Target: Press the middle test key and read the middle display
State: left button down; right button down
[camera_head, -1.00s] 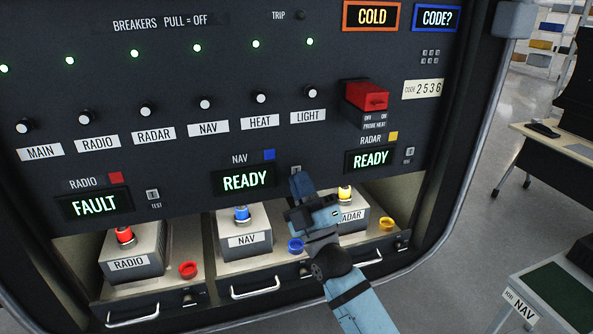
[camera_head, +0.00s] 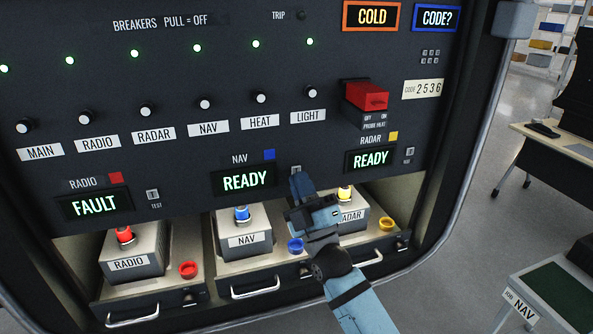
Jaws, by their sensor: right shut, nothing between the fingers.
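The middle display (camera_head: 247,181), under the NAV label and a blue square, reads READY in green. The middle test key (camera_head: 296,170) is right of it, a small light square whose lower part is hidden by my gripper. My right gripper (camera_head: 297,178) is shut and empty, its tip at or just below that key; I cannot tell whether it touches. The left display (camera_head: 94,204), marked RADIO, reads FAULT, with its test key (camera_head: 153,195) beside it. The right display (camera_head: 370,159), marked RADAR, reads READY, with its test key (camera_head: 409,152) beside it. My left gripper is not in view.
Below are open drawers with a RADIO box (camera_head: 133,259), a NAV box (camera_head: 242,241) and a partly hidden RADAR box (camera_head: 352,215). A red guarded switch (camera_head: 366,97) sticks out above right. A table (camera_head: 575,130) and a NAV-marked stand (camera_head: 550,290) are at right.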

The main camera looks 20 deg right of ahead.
jog(key=shift+w, duration=0.2)
jog(key=shift+w, duration=0.25)
jog(key=shift+w, duration=0.35)
dwell(0.7)
jog(key=shift+s, duration=0.8)
jog(key=s+p, duration=0.1)
jog(key=s, duration=0.4)
jog(key=shift+d+p, duration=0.1)
jog(key=shift+p, duration=0.3)
